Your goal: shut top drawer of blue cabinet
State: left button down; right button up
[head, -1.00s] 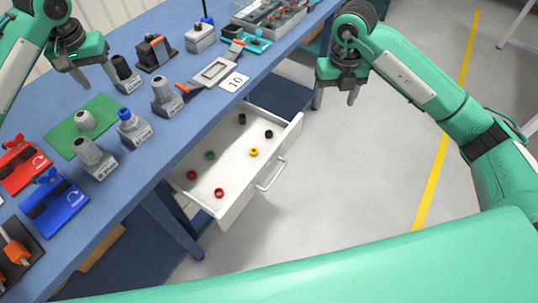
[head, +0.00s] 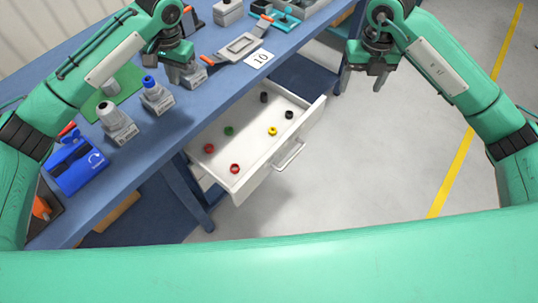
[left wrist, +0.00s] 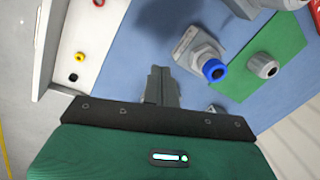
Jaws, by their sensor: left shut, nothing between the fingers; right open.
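The white top drawer (head: 238,187) of the blue cabinet is pulled out from under the blue worktop (head: 190,120). Its handle (head: 288,155) is on the front panel, and several small red, green, yellow and black rings lie inside. In the left wrist view the drawer (left wrist: 50,45) shows at the upper left. My left gripper (head: 180,72) is shut and empty, above the worktop beside the grey connectors; its closed fingers (left wrist: 160,88) show in the left wrist view. My right gripper (head: 378,82) is open and empty, over the floor to the right of the drawer.
A grey connector with a blue cap (head: 155,95), another grey connector (head: 117,120) and a blue holder (head: 76,165) stand on the worktop. A card marked 10 (head: 259,59) lies near its edge. The floor (head: 350,150) right of the drawer is clear.

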pick_arm(q)
jog(key=s+d+f+m+y, duration=0.1)
jog(key=s+d+f+m, duration=0.25)
jog(key=d+f, duration=0.4)
jog(key=m+t+y, duration=0.4)
jog(key=m+t, duration=0.2)
jog(key=m, duration=1.3)
send_near(259, 178)
jog(key=x, duration=0.5)
jog(key=shift+s+d+f, duration=0.15)
jog(key=shift+s+f, duration=0.05)
jog(key=shift+s, duration=0.05)
jog(key=shift+w+a, duration=0.4)
jog(key=w+a, duration=1.4)
jog(key=shift+s, duration=0.1)
